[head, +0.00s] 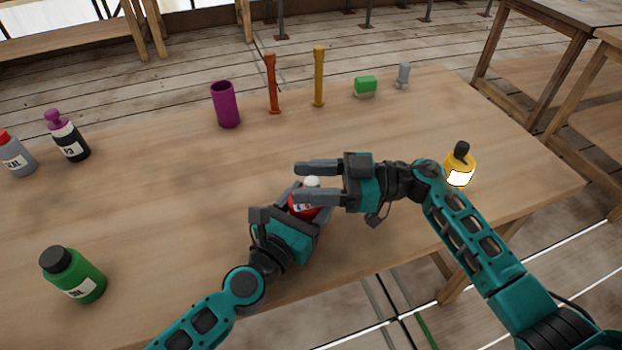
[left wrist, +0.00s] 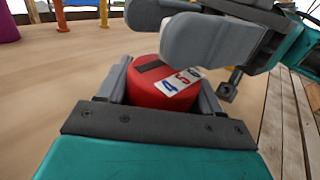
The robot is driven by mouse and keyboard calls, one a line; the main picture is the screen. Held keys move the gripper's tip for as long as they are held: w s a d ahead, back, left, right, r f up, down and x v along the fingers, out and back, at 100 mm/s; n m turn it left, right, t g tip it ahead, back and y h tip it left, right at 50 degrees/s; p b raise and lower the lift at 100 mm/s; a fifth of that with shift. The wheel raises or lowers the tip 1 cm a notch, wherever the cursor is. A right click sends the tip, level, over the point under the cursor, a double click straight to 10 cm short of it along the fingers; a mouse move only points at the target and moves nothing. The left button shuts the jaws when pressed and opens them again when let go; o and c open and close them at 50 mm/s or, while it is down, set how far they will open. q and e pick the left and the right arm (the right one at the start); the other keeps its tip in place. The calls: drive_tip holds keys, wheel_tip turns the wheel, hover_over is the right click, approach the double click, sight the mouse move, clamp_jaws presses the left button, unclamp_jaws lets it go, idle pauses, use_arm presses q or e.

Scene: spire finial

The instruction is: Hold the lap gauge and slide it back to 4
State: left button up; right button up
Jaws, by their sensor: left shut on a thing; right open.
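The lap gauge is a red rounded body (head: 303,207) with a pale knob (head: 312,182) on top in the head view. In the left wrist view, the gauge (left wrist: 152,88) shows a dark slot and white number plates; 4 and 5 can be read, and one more is partly hidden. My left gripper (head: 306,208) is shut on the gauge, one finger on each side. My right gripper (head: 298,182) is open; its fingers appear either side of the knob in the head view. In the left wrist view they pass close over the gauge's far side and hide the knob. I cannot tell whether they touch it.
A yellow bottle (head: 460,168) stands at right, beyond my right wrist. A green bottle (head: 73,275) stands at front left. A purple cup (head: 226,104), an orange-red post (head: 272,84) and a yellow post (head: 319,77) stand at the back. The table middle-left is clear.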

drive_tip(key=shift+c, duration=0.2)
clamp_jaws()
idle(0.3)
